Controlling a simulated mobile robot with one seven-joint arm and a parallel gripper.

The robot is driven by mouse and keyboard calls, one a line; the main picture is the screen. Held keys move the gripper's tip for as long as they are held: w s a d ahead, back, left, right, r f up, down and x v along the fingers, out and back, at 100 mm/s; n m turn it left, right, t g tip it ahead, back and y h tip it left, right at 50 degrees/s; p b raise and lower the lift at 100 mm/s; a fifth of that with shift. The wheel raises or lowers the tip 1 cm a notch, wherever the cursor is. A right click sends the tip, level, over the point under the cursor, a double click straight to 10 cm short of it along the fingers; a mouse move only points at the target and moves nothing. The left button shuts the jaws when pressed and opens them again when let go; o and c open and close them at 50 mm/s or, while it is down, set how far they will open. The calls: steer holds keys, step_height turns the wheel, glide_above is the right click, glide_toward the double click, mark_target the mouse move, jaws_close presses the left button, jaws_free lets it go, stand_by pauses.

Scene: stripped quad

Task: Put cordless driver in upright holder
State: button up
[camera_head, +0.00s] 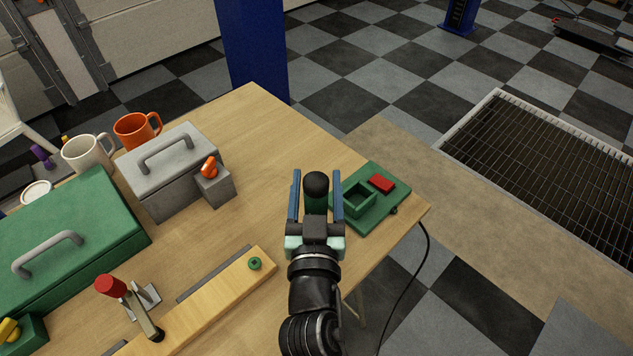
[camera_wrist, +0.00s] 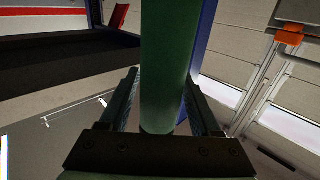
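The cordless driver (camera_head: 316,184) has a rounded black end and a green body. It stands roughly upright between the fingers of my gripper (camera_head: 316,194). The socket looks empty and is just right of my gripper.
On the wooden table (camera_head: 270,133) are a grey toolbox (camera_head: 160,183), a green box (camera_head: 110,235), two mugs, and a wooden board (camera_head: 210,305) with a red-handled clamp (camera_head: 110,286). A black cable (camera_head: 426,250) hangs off the right edge. Bare wood lies behind my gripper.

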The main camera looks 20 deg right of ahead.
steer(key=shift+o, duration=0.4)
steer(key=shift+r, duration=0.1)
steer(key=b+v, duration=0.3)
steer(key=v, duration=0.7)
steer(key=shift+s+a+b, duration=0.1)
steer(key=shift+s+b, duration=0.1)
steer(key=shift+b, duration=0.1)
steer(key=shift+v, duration=0.8)
steer(key=shift+r, duration=0.2)
